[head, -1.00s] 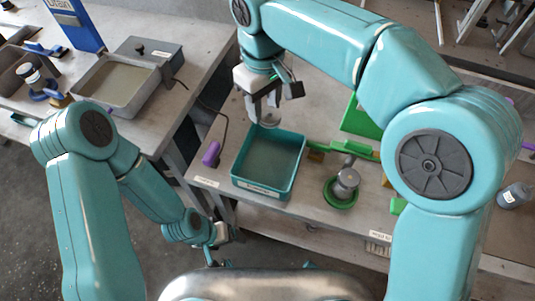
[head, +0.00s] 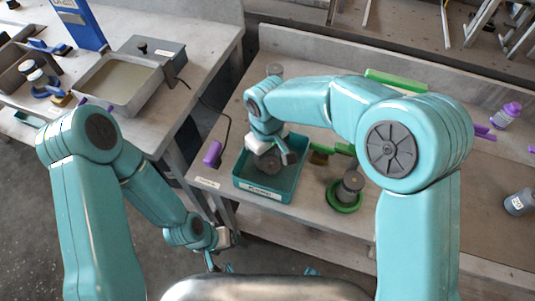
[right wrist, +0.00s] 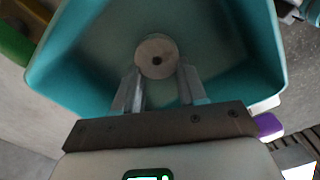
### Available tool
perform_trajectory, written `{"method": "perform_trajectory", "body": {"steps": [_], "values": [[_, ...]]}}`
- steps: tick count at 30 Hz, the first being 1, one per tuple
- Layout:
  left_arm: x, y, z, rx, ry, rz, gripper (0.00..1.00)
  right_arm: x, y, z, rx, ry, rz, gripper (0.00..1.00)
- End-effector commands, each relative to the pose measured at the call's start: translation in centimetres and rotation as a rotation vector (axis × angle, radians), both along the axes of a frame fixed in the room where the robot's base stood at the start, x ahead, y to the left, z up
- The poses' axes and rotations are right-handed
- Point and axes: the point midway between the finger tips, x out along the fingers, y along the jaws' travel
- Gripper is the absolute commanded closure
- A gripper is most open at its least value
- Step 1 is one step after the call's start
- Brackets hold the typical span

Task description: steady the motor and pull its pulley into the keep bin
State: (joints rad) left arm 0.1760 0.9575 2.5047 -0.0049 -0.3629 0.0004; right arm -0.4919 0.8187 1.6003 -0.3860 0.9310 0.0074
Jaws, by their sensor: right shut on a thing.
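The teal keep bin (head: 262,193) stands on the right-hand bench, and its walls also show in the right wrist view (right wrist: 262,60). My right gripper (head: 272,157) points down into the bin. It is shut on the round grey pulley (right wrist: 157,56), which sits between the fingertips inside the bin walls. I cannot tell whether the pulley touches the bin floor. The grey motor (head: 350,187) stands upright in a green ring to the right of the bin. My left gripper (head: 222,244) hangs low off the bench front, away from the motor; its fingers are too small to read.
A grey tray (head: 118,82) and blue parts are on the left bench. A purple-capped bottle (head: 508,113) and a grey bottle (head: 518,202) stand at the right. A gap separates the benches.

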Motion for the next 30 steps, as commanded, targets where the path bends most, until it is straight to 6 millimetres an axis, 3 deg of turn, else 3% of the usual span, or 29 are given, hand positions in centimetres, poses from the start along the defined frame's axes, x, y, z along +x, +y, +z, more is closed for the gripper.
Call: {"method": "perform_trajectory", "body": {"steps": [10, 11, 12, 13, 24, 30], "values": [[0.0, 0.0, -0.4, 0.0, 0.0, 0.0, 0.16, 0.0, 0.0, -0.4, 0.0, 0.0, 0.0, 0.95], [0.0, 0.0, -0.3, 0.0, 0.0, 0.0, 0.16, 0.0, 0.0, -0.3, 0.001, -0.001, 0.0, 0.52], [0.0, 0.0, -0.2, 0.0, 0.0, 0.0, 0.16, 0.0, 0.0, -0.3, 0.001, -0.001, 0.0, 0.39], [0.0, 0.0, -0.2, 0.0, 0.0, 0.0, 0.16, 0.0, 0.0, -0.3, 0.0, 0.0, 0.0, 0.33], [0.0, 0.0, 0.1, 0.0, 0.0, 0.0, 0.16, 0.0, 0.0, 0.5, 0.001, -0.002, 0.0, 0.33], [0.0, 0.0, 0.3, 0.0, 0.0, 0.0, 0.16, 0.1, 0.1, 4.5, 0.003, -0.006, 0.001, 0.33]]}}
